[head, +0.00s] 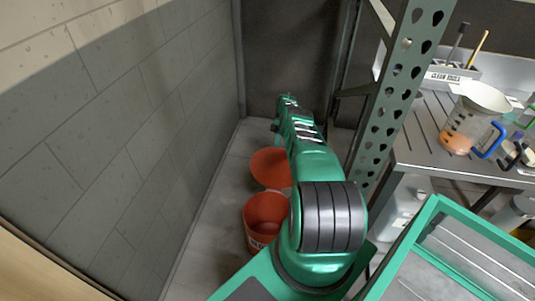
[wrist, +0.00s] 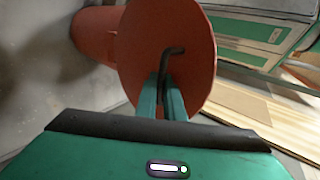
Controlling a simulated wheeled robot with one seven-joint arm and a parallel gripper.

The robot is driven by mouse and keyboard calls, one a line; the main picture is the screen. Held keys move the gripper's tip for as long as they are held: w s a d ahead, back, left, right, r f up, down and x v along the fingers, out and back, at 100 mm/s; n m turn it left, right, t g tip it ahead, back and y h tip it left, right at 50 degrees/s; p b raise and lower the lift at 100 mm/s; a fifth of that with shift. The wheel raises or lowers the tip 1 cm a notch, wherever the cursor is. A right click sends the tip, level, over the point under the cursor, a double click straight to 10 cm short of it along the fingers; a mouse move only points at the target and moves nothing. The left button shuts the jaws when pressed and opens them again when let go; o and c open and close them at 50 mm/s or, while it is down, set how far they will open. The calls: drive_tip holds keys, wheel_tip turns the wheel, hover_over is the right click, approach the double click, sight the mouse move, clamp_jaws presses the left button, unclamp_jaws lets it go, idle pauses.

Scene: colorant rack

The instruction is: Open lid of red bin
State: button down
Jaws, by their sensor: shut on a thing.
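The red bin (head: 266,232) stands on the floor left of my arm in the head view, with its round mouth uncovered and its inside showing. Its red lid (head: 270,168) is tilted up at the far side of the mouth, partly hidden by my arm. In the wrist view the lid (wrist: 195,45) is a round red disc with a black bent handle (wrist: 170,52). My gripper (wrist: 165,90) is shut on that handle. The red bin (wrist: 95,35) is behind the lid, at upper left. The gripper's fingers cannot be made out in the head view.
A grey block wall (head: 130,130) rises close on the left. A perforated green rack post (head: 400,90) stands right of my arm. A metal table (head: 460,165) with a measuring jug (head: 465,120) is at right. A green-framed cart (head: 440,250) is at lower right.

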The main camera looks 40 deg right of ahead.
drive_tip(key=shift+s+d, duration=0.15)
drive_tip(key=shift+d, duration=0.2)
drive_tip(key=c, duration=1.9)
unclamp_jaws()
drive_tip(key=shift+a+r, duration=0.1)
drive_tip(key=shift+r, duration=0.05)
drive_tip(key=shift+o, duration=0.2)
drive_tip(key=shift+a, duration=0.1)
